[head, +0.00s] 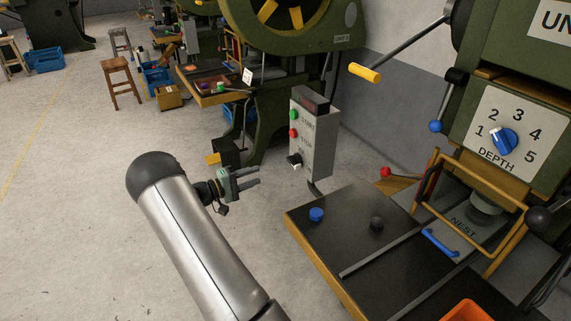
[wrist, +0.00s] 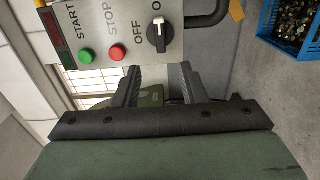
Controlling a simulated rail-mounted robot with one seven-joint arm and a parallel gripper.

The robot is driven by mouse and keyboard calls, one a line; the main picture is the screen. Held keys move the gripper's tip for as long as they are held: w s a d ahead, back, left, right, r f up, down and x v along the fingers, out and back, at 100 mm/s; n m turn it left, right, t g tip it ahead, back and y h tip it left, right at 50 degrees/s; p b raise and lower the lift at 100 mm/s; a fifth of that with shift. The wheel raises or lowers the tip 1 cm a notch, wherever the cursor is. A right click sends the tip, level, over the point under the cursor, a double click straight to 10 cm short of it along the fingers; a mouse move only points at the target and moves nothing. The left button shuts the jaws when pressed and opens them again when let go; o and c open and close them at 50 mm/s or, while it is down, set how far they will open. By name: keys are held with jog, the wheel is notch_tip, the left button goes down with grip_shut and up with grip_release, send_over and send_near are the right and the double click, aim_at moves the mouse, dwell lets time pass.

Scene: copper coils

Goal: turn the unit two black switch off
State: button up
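The black switch (head: 294,160) is a rotary knob low on the face of a grey control box (head: 318,140). In the wrist view the black switch (wrist: 158,40) is near the top, beside the printed OFF. Its white mark points to the picture's top, towards a label beginning with O that is cut off by the frame edge. My gripper (head: 256,177) is left of the box, apart from it, with its fingers towards it. In the wrist view my gripper (wrist: 158,78) has its two fingers spread and nothing between them; the switch lies beyond the gap.
A green START button (head: 294,114) and a red STOP button (head: 293,133) sit above the switch. A dark bench (head: 330,245) with a blue knob (head: 316,214) and a black knob (head: 376,223) stands at right front. A yellow-ended lever (head: 365,73) juts out above.

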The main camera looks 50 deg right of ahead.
aim_at(290, 163)
jog(key=p+x, duration=0.1)
jog(key=x, duration=1.2)
jog(key=shift+s+d+p, duration=0.1)
jog(key=shift+d+p, duration=0.25)
jog(key=shift+d, duration=0.05)
grip_shut()
